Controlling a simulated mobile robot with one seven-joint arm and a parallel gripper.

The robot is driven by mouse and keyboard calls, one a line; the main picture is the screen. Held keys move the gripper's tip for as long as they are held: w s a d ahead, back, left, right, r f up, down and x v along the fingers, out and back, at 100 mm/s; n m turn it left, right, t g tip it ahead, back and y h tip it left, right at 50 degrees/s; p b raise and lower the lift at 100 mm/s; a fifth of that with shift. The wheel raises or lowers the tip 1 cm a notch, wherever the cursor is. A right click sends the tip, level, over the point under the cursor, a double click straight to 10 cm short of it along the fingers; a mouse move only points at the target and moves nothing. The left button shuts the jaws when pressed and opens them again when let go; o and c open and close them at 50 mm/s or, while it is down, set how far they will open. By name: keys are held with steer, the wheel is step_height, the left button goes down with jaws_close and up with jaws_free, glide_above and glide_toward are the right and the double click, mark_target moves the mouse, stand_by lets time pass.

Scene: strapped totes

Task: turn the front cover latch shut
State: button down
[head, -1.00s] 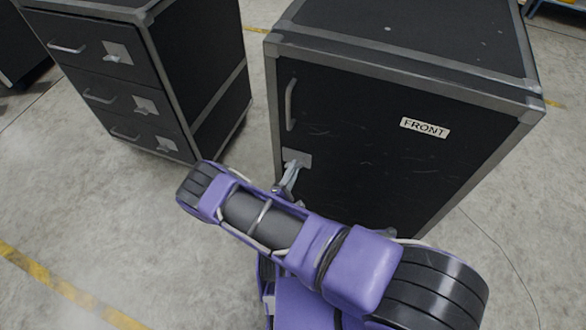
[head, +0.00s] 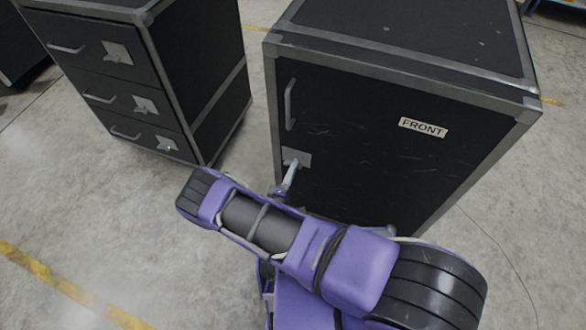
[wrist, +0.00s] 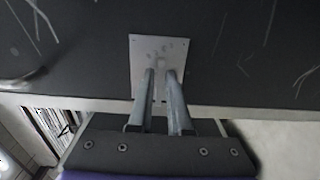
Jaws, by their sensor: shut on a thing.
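The front cover (head: 370,150) is the dark door of the large case, with grey metal edging and a white FRONT label (head: 423,127). The front cover latch has a pale square plate (head: 297,158) at the door's left edge, below the handle. The plate also shows in the wrist view (wrist: 150,55). My gripper (wrist: 163,80) reaches the plate with both fingers close together, shut on the latch's small lever. The lever is mostly hidden between the fingers. In the head view my gripper (head: 290,172) is partly hidden behind my purple arm.
A vertical grey handle (head: 290,104) stands out from the door above the latch. A second dark case (head: 135,80) with several latched drawers stands to the left. A strip of bare floor lies between the cases, and open floor (head: 100,220) lies front left.

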steer(key=shift+a, duration=0.1)
steer(key=c, duration=1)
jaws_free()
steer(key=shift+o, duration=0.2)
steer(key=p+v, duration=0.1)
steer(key=v, duration=1.6)
steer(key=shift+s, duration=0.2)
steer(key=shift+w+a+r, duration=0.1)
